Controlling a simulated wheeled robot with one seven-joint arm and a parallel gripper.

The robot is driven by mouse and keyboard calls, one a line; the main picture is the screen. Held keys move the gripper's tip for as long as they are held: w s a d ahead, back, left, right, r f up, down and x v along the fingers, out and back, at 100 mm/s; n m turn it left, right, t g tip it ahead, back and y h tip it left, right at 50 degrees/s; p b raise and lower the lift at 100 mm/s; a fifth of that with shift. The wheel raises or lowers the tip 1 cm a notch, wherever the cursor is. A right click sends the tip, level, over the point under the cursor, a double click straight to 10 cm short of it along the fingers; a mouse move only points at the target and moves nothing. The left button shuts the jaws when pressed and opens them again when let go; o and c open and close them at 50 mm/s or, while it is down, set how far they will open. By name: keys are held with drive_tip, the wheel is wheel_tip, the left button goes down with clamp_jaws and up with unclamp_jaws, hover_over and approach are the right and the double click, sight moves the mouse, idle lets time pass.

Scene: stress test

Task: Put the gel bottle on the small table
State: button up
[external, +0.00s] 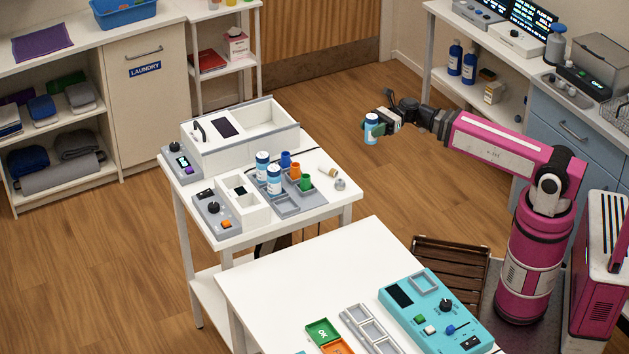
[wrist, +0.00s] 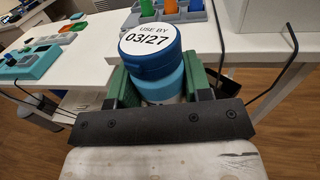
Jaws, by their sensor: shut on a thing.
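My gripper (external: 378,130) is shut on a light-blue bottle (external: 371,131) and holds it in the air, roughly upright, over the floor right of the white table with the grey tray. In the wrist view my gripper's green fingers (wrist: 158,88) sit on both sides of the bottle (wrist: 150,55). Its white top label reads "USE BY 03/27"; its lower part is hidden. No label names it as gel. Two white tables show, one behind (external: 335,207) and one in front (external: 270,275); I cannot tell which is the small table.
The rear table carries two similar bottles (external: 274,181), colored cups (external: 295,170), a tipped small container (external: 328,172) and devices. The front table holds a teal device (external: 436,312) and grey trays (external: 368,330); its back part is clear. A brown slatted seat (external: 447,270) stands beside it.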

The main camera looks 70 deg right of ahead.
wheel_tip(320, 180, up, 16)
drive_tip(key=w+a+f+m+t+h, duration=0.3)
drive_tip(key=w+a+m+t+h, duration=0.15)
drive_tip(key=w+a, duration=1.1)
drive_tip(key=w+a+r+h, duration=0.1)
drive_tip(key=a+r, duration=0.1)
drive_tip(key=a, duration=0.9)
drive_tip(key=w+a+r+h, duration=0.1)
drive_tip(key=a, duration=1)
drive_tip(key=shift+m+t, duration=0.45)
drive_tip(key=shift+s+d+f, duration=0.1)
drive_tip(key=shift+f, duration=4.3)
drive_tip(key=shift+d+f, duration=0.1)
drive_tip(key=shift+f, duration=4.25)
drive_tip(key=shift+f, duration=0.3)
drive_tip(key=o, duration=1.1)
drive_tip(key=shift+s, duration=0.15)
